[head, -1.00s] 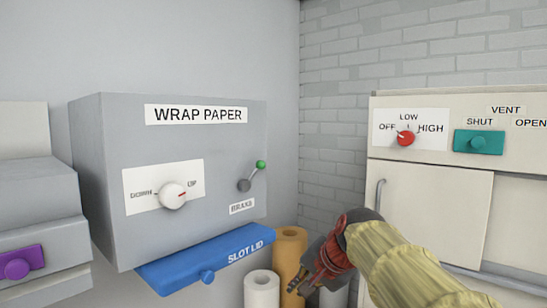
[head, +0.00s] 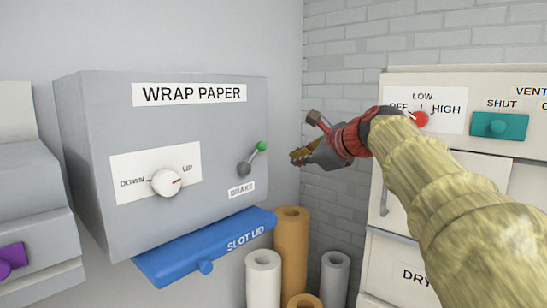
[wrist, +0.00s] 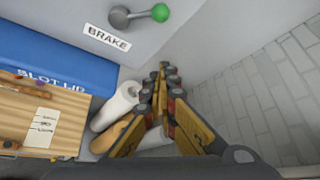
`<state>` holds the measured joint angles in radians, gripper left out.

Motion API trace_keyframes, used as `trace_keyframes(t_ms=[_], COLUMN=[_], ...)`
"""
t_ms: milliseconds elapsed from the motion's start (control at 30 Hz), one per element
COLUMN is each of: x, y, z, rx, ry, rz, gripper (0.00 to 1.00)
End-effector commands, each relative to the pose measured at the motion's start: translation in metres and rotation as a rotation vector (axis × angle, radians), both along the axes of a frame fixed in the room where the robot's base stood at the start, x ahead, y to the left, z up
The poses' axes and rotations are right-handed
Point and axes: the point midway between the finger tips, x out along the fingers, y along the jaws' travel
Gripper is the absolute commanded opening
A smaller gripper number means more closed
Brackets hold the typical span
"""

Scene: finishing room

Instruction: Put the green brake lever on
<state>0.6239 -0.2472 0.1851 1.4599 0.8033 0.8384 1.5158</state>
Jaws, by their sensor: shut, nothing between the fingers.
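The brake lever (head: 253,158) is a short grey lever with a green ball tip, on the front of the grey wrap paper box (head: 90,160). It tilts up to the right, above the BRAKE label (head: 241,190). In the wrist view the lever (wrist: 141,14) is at the top, its green ball to the right of the grey pivot. My gripper (head: 295,156) is to the right of the green ball in the head view, apart from it. Its fingers (wrist: 163,68) are shut with nothing between them.
A white DOWN/UP dial (head: 167,181) is left of the lever. The blue slot lid (head: 205,245) juts out below. Paper rolls (head: 290,250) stand beneath my gripper. A cream cabinet (head: 395,240) with a red knob (head: 419,119) and teal vent slider (head: 499,125) is at right.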

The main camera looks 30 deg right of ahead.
Motion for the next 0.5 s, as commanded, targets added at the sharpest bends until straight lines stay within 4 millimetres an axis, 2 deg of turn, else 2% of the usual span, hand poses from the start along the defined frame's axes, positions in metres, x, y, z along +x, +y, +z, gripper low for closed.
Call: trace_keyframes(t_ms=[267, 500], x=[0.005, 0.039], y=[0.0, 0.001], z=[-0.002, -0.017], rx=[-0.001, -0.002], ry=[0.001, 0.003], rz=[0.002, 0.003], gripper=[0.0, 0.0])
